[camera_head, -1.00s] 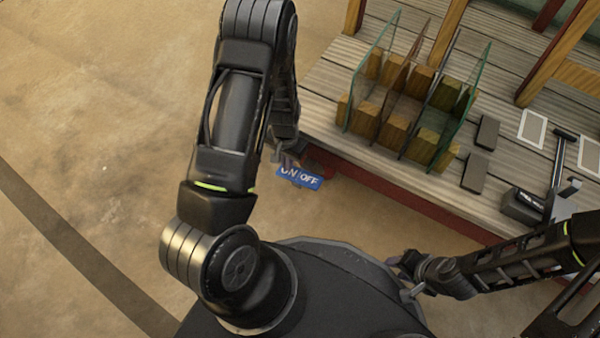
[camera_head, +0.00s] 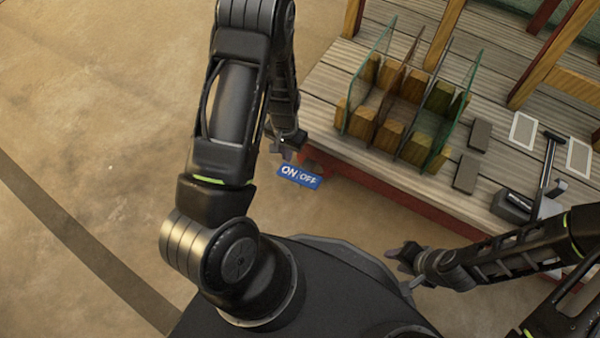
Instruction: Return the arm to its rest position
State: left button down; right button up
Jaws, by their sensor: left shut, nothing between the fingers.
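My left arm comes in from the left and hangs down. Its gripper (camera_head: 285,148) is small, dark and partly shaded, just left of the table's near-left corner. It is shut and empty. A blue ON/OFF sign (camera_head: 299,176) sits just below it in the picture, beside the table edge, and the gripper appears apart from it. My right gripper (camera_head: 408,262) is low in the picture, in front of the table's front edge. Its fingers are too small and dark to read, and I see nothing held in it.
A wooden-topped table (camera_head: 330,105) with a red lower edge fills the upper right. It bears a rack of wooden blocks and upright glass panes (camera_head: 460,105), dark flat blocks (camera_head: 467,173) and a black-handled device (camera_head: 515,205). The floor (camera_head: 90,100) at left is clear.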

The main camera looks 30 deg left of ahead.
dwell(0.3)
